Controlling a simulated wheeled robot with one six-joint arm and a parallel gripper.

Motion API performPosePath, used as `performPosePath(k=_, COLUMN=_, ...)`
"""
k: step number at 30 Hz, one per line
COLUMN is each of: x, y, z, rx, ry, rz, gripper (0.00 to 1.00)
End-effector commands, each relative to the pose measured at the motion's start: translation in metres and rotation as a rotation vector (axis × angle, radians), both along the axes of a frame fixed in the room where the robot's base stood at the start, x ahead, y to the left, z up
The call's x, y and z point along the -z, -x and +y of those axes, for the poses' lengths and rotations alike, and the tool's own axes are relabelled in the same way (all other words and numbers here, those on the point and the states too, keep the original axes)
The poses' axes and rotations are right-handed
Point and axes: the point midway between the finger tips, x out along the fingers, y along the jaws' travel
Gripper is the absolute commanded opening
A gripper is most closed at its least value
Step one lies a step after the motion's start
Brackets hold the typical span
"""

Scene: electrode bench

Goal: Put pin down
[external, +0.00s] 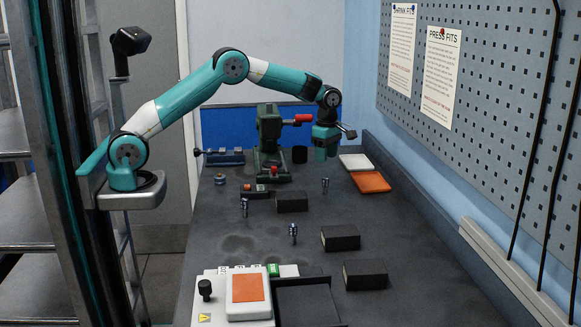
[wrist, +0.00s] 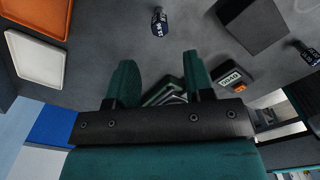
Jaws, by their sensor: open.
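My gripper (external: 325,152) hangs over the far part of the bench, fingers down. In the wrist view its two green fingers (wrist: 160,72) are apart with nothing held between them. A small dark metallic pin (external: 325,185) stands on the bench below the gripper, clear of it. A pin also shows in the wrist view (wrist: 159,22), ahead of the fingertips. Two similar pins stand nearer the camera, one at centre left (external: 244,207) and one at centre (external: 293,233). Another pin shows at the right of the wrist view (wrist: 305,52).
A green press with a red handle (external: 268,135) stands left of the gripper. An orange tray (external: 371,182) and a white tray (external: 356,161) lie to its right. Several black blocks (external: 340,238) sit on the bench. A small button box (external: 256,192) is near the press.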

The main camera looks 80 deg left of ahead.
Motion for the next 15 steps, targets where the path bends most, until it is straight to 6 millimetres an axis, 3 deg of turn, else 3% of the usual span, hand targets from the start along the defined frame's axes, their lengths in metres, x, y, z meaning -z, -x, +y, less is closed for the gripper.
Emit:
performPosePath(k=5, x=-0.021, y=0.008, z=0.001, rx=0.046, ry=-0.008, rz=-0.005, gripper=0.48)
performPosePath(k=8, x=-0.046, y=0.033, z=0.004, rx=0.185, ry=-0.031, rz=-0.013, gripper=0.48)
performPosePath(k=11, x=-0.077, y=0.08, z=0.008, rx=0.416, ry=-0.077, rz=-0.013, gripper=0.48)
performPosePath(k=15, x=-0.109, y=0.17, z=0.013, rx=0.807, ry=-0.158, rz=0.027, gripper=0.48)
